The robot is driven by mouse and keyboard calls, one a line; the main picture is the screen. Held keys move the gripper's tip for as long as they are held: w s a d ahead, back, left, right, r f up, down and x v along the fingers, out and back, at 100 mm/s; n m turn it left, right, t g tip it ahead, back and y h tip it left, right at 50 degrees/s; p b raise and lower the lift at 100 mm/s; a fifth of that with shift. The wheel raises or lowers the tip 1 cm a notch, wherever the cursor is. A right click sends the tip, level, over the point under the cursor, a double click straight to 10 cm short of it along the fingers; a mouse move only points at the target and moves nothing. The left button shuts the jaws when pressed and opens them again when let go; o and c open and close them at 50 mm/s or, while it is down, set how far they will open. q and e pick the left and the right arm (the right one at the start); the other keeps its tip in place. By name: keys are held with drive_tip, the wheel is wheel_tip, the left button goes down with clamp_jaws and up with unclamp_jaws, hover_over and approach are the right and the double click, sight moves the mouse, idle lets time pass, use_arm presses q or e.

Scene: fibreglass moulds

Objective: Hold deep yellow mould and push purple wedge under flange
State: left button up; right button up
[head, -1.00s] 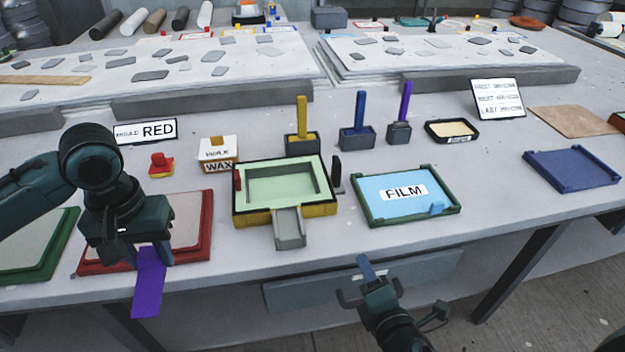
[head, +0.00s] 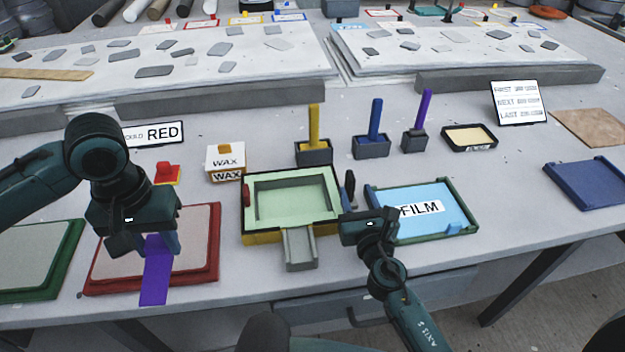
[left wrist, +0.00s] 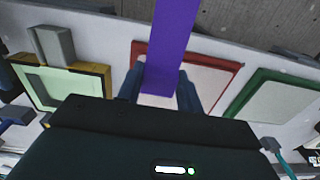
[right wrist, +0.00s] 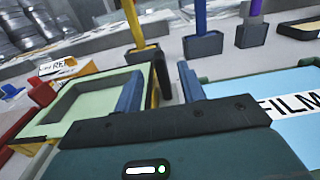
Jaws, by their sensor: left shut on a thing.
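The deep yellow mould (head: 262,237) sits on the table, with a pale green inside and a dark rim. A grey ramp-like block (head: 299,250) stands at its front edge. My left gripper (head: 158,245) is shut on the purple wedge (head: 154,285), left of the mould above the red-framed board; the wedge also shows in the left wrist view (left wrist: 173,40). My right gripper (right wrist: 160,88) is open at the mould's right side. A black upright piece (right wrist: 162,72) shows between its fingers, beyond them.
A green tray with blue FILM (head: 450,229) lies close right of my right gripper. Behind the mould stand a wax box (head: 226,160) and holders with yellow (head: 314,125), blue (head: 375,120) and purple (head: 422,108) handles. A red-framed board (head: 205,275) lies at the left.

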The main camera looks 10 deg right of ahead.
sight(353, 185)
drive_tip(key=shift+w, duration=2)
drive_tip(key=shift+c, duration=0.2)
clamp_jaws()
